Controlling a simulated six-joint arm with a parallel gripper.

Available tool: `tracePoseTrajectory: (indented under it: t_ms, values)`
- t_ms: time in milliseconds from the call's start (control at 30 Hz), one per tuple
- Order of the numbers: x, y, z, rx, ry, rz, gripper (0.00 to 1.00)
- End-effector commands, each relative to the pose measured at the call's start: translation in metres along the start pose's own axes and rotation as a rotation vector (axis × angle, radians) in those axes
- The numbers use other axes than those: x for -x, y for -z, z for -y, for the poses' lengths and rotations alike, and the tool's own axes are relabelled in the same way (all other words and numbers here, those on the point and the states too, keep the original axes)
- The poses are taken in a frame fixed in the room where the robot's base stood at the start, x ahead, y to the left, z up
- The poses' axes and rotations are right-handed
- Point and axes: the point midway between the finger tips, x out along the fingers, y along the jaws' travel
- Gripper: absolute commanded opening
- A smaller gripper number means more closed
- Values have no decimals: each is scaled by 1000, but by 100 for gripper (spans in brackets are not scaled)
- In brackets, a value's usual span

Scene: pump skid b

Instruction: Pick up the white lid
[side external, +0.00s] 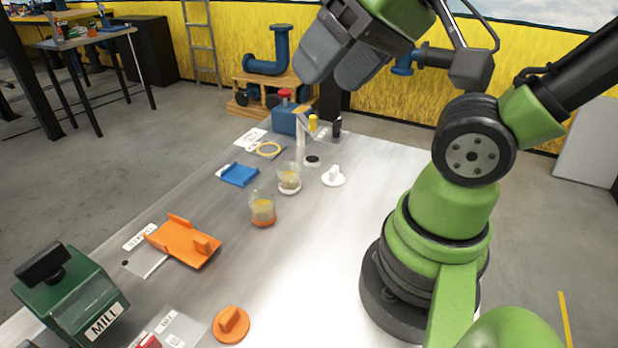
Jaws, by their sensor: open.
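The white lid (333,178) is a small round disc with an upright tab handle. It lies flat on the grey table (310,265), right of the two clear jars. My gripper (328,80) is at the top of the side external view, high above the table. Its two grey rounded jaws are open, with nothing seen between them. It is well apart from the lid, which is fully in view.
One jar (289,181) has a white base, the other (262,210) an orange one. A blue tray (239,174), an orange holder (183,241), an orange lid (231,324) and a green mill (72,300) stand leftward. A pale post (301,147) stands behind the jars. The table's front middle is clear.

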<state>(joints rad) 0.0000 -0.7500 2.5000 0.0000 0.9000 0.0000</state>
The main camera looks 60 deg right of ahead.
Motion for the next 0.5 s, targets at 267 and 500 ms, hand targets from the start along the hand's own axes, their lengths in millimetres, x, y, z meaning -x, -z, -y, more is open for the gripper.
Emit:
tracePoseTrajectory:
  t_ms: [267,500]
  values:
    - [-7,11,-6,15,-44,17,64]
    - [-50,61,-53,113,-226,138,64]
